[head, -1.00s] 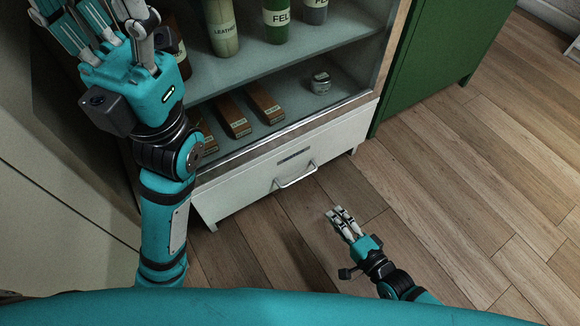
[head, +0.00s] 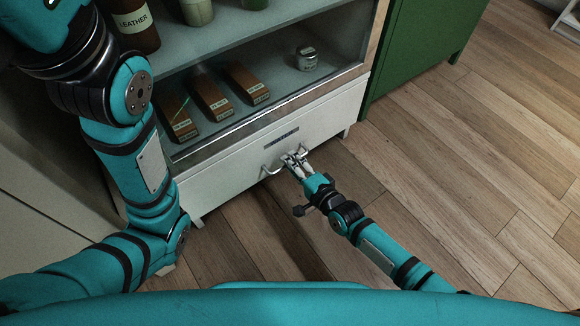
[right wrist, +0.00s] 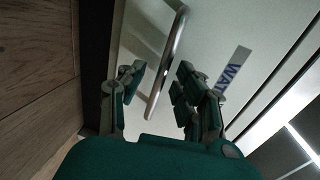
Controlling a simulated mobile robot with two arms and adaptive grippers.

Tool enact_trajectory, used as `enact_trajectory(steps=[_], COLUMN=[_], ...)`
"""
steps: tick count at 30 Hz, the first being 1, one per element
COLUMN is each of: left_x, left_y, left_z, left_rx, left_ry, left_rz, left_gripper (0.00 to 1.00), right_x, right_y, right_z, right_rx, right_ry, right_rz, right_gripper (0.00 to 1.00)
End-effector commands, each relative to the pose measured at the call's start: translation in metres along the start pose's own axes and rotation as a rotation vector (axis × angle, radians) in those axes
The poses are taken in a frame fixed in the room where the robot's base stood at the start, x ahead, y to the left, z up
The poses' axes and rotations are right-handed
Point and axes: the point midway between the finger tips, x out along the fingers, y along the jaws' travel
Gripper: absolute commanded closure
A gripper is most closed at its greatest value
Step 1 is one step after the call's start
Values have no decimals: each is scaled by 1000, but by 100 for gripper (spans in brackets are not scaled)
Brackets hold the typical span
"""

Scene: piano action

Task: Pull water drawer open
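The water drawer (head: 232,172) is the white front at the bottom of the cabinet, and it looks closed. Its metal bar handle (head: 272,170) sits at the middle of the front; it also shows in the right wrist view (right wrist: 166,65), with a label reading "WAT" (right wrist: 234,68) beside it. My right gripper (head: 294,158) is at the handle. In the right wrist view its fingers (right wrist: 155,85) are apart, with the bar running between them and no finger seen closed on it. My left arm reaches up at the left, and its fingers are out of the head view.
The cabinet's shelves above hold brown boxes (head: 212,100), a small jar (head: 306,58) and labelled bottles (head: 134,22). A green cabinet (head: 420,45) stands to the right. The wooden floor (head: 470,170) at the right is clear.

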Motion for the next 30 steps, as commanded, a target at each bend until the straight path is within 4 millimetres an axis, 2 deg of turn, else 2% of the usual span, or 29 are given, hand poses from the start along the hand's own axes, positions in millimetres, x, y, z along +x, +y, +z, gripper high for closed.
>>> enact_trajectory(steps=[4,13,21,30], left_x=[2,4,4,4], left_y=[2,2,2,2], left_z=[-6,-6,-6,-6], left_rx=[2,3,3,2], left_ry=[17,20,20,20], left_rz=[6,8,8,8], left_gripper=[60,60,60,60], right_x=[10,12,12,12], right_y=[1,-1,0,0], right_z=[0,0,0,0], right_rx=[0,0,0,0], right_ry=[0,0,-1,-1], right_rz=[0,1,0,0], right_gripper=[67,67,100,100])
